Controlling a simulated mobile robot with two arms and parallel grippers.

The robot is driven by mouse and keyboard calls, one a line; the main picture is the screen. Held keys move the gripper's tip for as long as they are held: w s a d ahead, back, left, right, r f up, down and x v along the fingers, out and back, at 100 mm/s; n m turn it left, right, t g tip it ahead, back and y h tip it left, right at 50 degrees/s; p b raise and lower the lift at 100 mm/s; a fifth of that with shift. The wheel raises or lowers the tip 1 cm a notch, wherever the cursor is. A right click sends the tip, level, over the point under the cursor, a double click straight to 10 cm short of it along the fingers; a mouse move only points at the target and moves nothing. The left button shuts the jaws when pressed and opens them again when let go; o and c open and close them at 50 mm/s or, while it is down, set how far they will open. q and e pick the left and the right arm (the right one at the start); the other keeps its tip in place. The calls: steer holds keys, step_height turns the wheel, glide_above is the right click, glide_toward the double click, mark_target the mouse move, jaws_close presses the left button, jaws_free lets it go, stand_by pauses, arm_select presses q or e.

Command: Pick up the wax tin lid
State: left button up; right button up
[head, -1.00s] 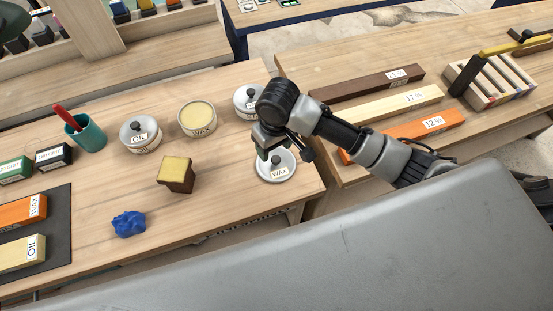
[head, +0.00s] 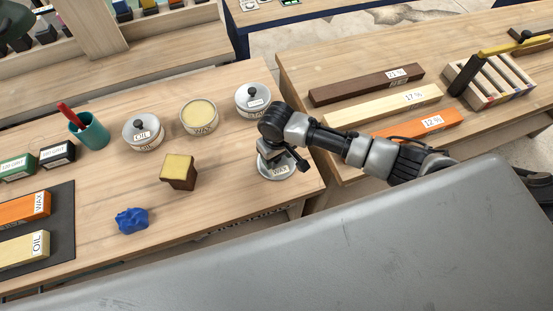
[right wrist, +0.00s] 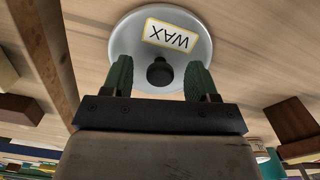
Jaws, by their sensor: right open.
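The wax tin lid (head: 272,174) is a round silver-grey disc with a WAX label, lying on the wooden bench near its right end. In the right wrist view the lid (right wrist: 125,45) shows with its dark knob between the two fingers. My right gripper (right wrist: 160,76) is open, one green-padded finger on each side of the knob. In the head view my right gripper (head: 274,160) is over the lid and hides its far part. I cannot tell whether the fingers touch the lid. My left gripper is not in view.
The open wax tin (head: 199,117) stands behind, between the oil tin (head: 143,134) and another lidded tin (head: 252,101). A brown-and-yellow block (head: 178,171) and a blue crumpled cloth (head: 132,220) lie to the left. Bare bench surrounds the lid.

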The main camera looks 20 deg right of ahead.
steer(key=shift+f, duration=0.25)
steer(key=c, duration=1)
steer(key=shift+r, duration=0.1)
